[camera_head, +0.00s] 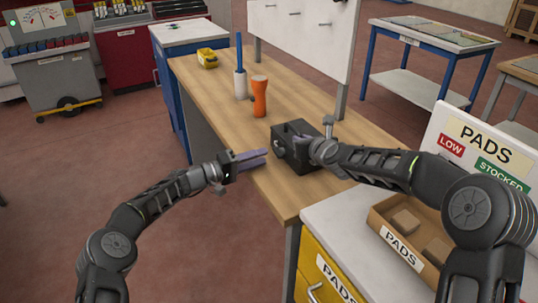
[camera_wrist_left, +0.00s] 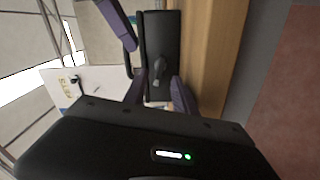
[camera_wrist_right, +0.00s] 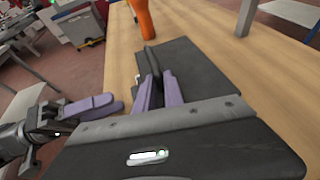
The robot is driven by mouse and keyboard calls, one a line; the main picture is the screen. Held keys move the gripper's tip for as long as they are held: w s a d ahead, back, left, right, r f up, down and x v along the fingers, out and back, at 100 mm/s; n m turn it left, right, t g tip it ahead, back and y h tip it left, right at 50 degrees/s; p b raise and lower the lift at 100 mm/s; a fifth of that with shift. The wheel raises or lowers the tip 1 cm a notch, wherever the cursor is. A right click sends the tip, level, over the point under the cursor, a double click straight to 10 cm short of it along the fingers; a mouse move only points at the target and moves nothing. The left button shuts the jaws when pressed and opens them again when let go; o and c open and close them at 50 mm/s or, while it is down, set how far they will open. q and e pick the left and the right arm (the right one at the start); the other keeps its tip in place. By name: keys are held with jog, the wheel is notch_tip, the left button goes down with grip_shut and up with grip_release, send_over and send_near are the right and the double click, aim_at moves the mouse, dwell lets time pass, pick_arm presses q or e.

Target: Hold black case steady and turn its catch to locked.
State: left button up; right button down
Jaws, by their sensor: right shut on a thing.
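The black case (camera_head: 296,158) stands on the wooden bench near its front edge. Its grey catch (camera_wrist_left: 158,68) is a small knob on the face turned to my left gripper, and it also shows in the head view (camera_head: 280,148). My right gripper (camera_wrist_right: 159,82) is shut on the dark bar-shaped handle (camera_wrist_right: 150,56) at the top of the case. My left gripper (camera_head: 265,157) is open and empty beside the case. In the left wrist view its fingers (camera_wrist_left: 160,92) point at the catch with a gap between them, apart from it. I cannot read any lock marking.
An orange tool (camera_head: 260,97), a white bottle with a blue handle (camera_head: 240,80) and a yellow object (camera_head: 207,58) stand farther back on the wooden bench (camera_head: 215,85). A box of pads (camera_head: 398,250) sits at the right by a sign (camera_head: 480,145).

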aim_at(275, 152)
pick_arm(q)
jog(key=shift+x, duration=2)
grip_shut()
